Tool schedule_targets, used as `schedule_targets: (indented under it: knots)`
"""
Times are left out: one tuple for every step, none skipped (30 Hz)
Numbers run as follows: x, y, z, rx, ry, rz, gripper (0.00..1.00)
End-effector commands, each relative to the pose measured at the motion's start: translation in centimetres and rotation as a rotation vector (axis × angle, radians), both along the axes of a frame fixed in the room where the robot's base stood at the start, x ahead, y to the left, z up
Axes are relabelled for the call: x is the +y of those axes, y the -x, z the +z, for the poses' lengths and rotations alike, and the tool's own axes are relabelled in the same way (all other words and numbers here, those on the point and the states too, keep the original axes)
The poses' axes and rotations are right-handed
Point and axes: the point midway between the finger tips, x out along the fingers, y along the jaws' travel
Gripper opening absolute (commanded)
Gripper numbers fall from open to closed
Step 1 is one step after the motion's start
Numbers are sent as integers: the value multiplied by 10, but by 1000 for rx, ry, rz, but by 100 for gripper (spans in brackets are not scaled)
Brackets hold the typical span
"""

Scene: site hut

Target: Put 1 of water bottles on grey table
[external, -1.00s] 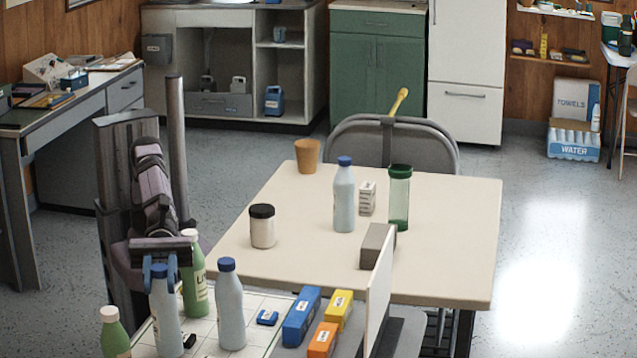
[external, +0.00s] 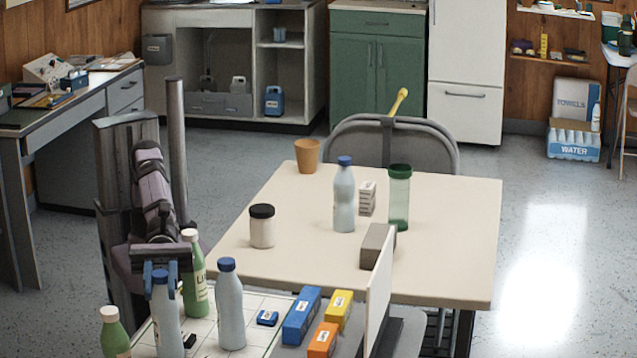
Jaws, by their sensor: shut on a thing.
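My gripper (external: 161,280) is at the lower left, its blue fingers shut around the top of a pale blue water bottle (external: 167,322) with a blue cap. That bottle is upright, and its base is cut off by the frame, so I cannot tell whether it touches the surface below. A second water bottle (external: 230,312) stands on the gridded white mat (external: 205,346) just to its right. A third water bottle (external: 344,202) stands on the pale, off-white table (external: 450,225) in the middle.
Green bottles (external: 193,282) (external: 114,335) stand close to the gripper. Blue, yellow and orange boxes (external: 301,315) and an upright white panel (external: 378,290) lie between mat and table. The table holds a jar (external: 262,230), cup (external: 307,157), green tumbler (external: 399,205) and grey block (external: 377,246); its right side is clear.

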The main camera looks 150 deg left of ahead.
Motion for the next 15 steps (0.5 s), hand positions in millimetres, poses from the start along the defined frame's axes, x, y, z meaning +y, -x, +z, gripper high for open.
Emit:
schedule_targets:
  knots:
    - [0,0,2,-6,1,-1,0]
    - [0,0,1,-6,1,-1,0]
    - [0,0,1,-6,1,-1,0]
    - [0,0,0,-6,1,-1,0]
    - [0,0,0,-6,1,-1,0]
    - [0,0,-1,-6,1,-1,0]
    - [0,0,-1,-6,1,-1,0]
    - [0,0,-1,-6,1,-1,0]
    - [0,0,-2,-6,1,-1,0]
    - [0,0,-2,-6,1,-1,0]
    - [0,0,-3,-6,1,-1,0]
    - [0,0,-3,-6,1,-1,0]
    - [0,0,-4,-6,1,-1,0]
    - [0,0,-4,-6,1,-1,0]
    - [0,0,-4,-6,1,-1,0]
